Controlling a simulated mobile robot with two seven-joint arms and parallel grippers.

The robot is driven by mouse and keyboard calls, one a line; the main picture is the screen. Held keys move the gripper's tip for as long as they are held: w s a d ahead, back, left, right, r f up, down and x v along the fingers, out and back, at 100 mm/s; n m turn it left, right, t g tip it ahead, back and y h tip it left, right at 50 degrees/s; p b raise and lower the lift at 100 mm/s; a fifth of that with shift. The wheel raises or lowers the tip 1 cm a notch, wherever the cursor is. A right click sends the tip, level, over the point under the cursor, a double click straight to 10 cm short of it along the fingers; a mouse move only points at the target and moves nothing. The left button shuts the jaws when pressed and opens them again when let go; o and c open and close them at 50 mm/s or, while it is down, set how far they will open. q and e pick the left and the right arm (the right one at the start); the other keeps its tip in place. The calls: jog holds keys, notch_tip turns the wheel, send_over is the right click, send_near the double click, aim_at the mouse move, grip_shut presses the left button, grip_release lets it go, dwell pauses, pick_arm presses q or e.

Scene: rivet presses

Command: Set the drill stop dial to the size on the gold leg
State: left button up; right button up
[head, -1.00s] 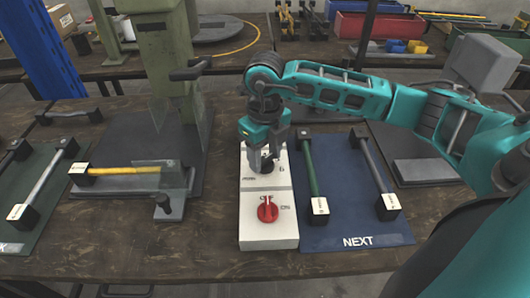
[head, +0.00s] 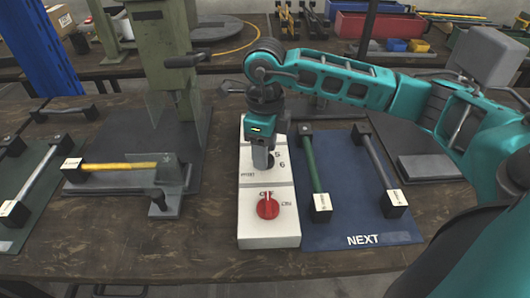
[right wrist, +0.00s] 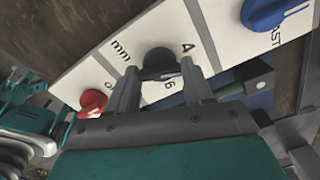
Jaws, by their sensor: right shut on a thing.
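The gold leg (head: 119,167) is a yellow bar with black end blocks, lying in the green press at the left. A white tag (head: 72,164) is on its left block; its print is too small to read. The drill stop dial (right wrist: 160,59) is a dark round knob on the white panel (head: 267,229), marked "mm" with 4 and 6 readable around it. My right gripper (right wrist: 160,82) is shut on the dial, one finger on each side; in the head view the gripper (head: 263,160) hides most of it. My left gripper is not in view.
A red switch knob (head: 268,206) sits at the panel's near end, a blue knob (right wrist: 270,12) at its far end. A blue mat (head: 350,225) marked NEXT, with a green leg (head: 309,165) and a grey leg (head: 375,160), lies right of the panel. The table front is clear.

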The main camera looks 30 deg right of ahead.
jog(key=shift+n+b, duration=0.4)
jog(key=shift+n, duration=0.5)
jog(key=shift+n+b, duration=0.4)
jog(key=shift+n, duration=0.4)
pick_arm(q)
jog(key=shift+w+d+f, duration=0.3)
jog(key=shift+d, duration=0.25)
pick_arm(e)
jog(key=shift+n, duration=0.4)
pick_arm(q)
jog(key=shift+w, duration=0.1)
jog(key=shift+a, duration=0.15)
pick_arm(e)
jog(key=o, duration=1)
jog(key=shift+o, duration=0.2)
pick_arm(q)
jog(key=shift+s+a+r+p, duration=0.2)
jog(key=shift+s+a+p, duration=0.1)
jog(key=shift+p, duration=0.3)
pick_arm(e)
notch_tip(320, 180, up, 13)
